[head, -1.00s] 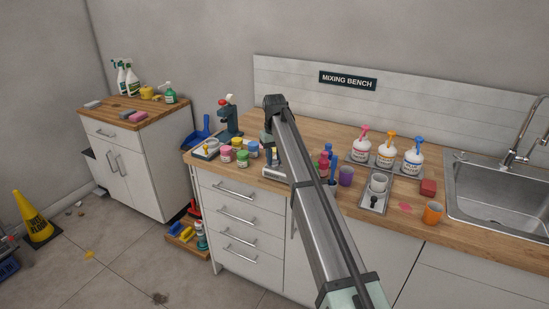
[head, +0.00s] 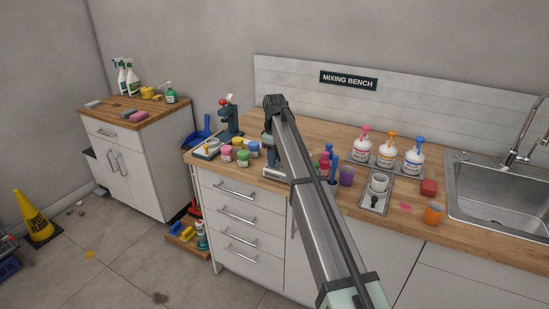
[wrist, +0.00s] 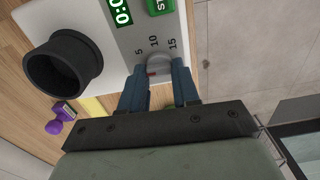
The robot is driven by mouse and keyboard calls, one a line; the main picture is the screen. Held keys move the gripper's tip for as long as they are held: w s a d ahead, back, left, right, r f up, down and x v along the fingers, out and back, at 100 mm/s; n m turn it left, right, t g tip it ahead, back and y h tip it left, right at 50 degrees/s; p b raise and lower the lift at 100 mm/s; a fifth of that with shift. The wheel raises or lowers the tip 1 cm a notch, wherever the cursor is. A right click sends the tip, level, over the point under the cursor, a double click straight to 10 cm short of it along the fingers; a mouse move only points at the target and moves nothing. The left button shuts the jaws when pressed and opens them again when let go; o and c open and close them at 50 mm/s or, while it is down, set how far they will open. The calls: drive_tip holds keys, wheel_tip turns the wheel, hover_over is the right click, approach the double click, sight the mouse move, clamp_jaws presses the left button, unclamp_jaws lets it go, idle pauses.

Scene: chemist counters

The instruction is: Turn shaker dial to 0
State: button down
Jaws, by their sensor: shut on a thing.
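The shaker (wrist: 118,38) shows in the wrist view as a grey and white panel with a black round cup holder (wrist: 65,65), a green display (wrist: 121,12) and a green button (wrist: 160,5). Its grey dial (wrist: 159,62) sits beside the printed numbers 5, 10 and 15. A red mark shows on the dial's lower left, below the 5; no 0 is visible. My gripper (wrist: 160,84) has its blue fingers on both sides of the dial, shut on it. In the head view my arm hides most of the shaker; only part of its pale base (head: 274,172) shows.
Colored-lid jars (head: 242,157) stand left of the shaker. Purple (head: 347,176) and orange (head: 433,213) cups, pump bottles (head: 387,152) and a red block (head: 428,187) are on the right. A purple stamp-like object (wrist: 60,118) lies near the panel.

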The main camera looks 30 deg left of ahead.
drive_tip(key=shift+n, duration=0.3)
drive_tip(key=c, duration=0.8)
unclamp_jaws()
wheel_tip(320, 180, up, 14)
drive_tip(key=shift+f, duration=0.1)
idle(0.5)
